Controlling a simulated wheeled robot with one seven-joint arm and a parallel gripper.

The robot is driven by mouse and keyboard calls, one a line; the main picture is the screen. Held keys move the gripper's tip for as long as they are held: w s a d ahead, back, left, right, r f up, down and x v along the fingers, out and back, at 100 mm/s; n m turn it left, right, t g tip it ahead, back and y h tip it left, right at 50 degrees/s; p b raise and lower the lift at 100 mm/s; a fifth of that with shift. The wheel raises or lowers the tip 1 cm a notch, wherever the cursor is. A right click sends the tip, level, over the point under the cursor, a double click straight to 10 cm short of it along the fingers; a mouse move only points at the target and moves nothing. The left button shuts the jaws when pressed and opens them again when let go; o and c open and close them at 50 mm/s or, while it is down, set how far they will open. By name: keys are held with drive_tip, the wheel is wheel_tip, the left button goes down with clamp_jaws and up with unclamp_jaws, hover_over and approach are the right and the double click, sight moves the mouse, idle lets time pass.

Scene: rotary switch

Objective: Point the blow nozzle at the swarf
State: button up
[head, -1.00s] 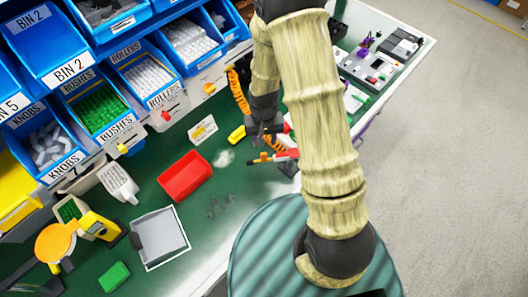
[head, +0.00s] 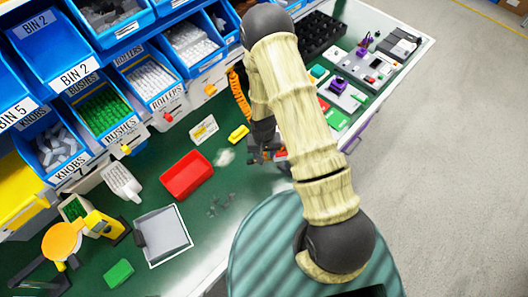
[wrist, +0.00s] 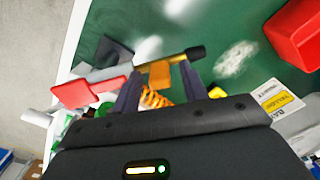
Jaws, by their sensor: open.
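The blow nozzle (wrist: 160,73) lies on the bench with a grey barrel, an orange part, a black tip and a red piece beside it. In the wrist view its black tip points right, towards a pale speckled patch (wrist: 235,58). This patch (head: 224,157) and dark grey scattered bits (head: 220,205) both show in the head view; I cannot tell which is the swarf. My gripper (wrist: 158,85) is open, with its fingers on either side of the orange part; contact is unclear. In the head view my gripper (head: 266,152) covers most of the nozzle.
A red bin (head: 187,175) stands left of the pale patch. A yellow block (head: 238,134) and a label card (head: 203,130) lie near it. An orange coiled hose (head: 238,95) hangs behind. Blue part bins (head: 110,105) line the back. Green bench is clear around the grey bits.

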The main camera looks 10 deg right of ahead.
clamp_jaws()
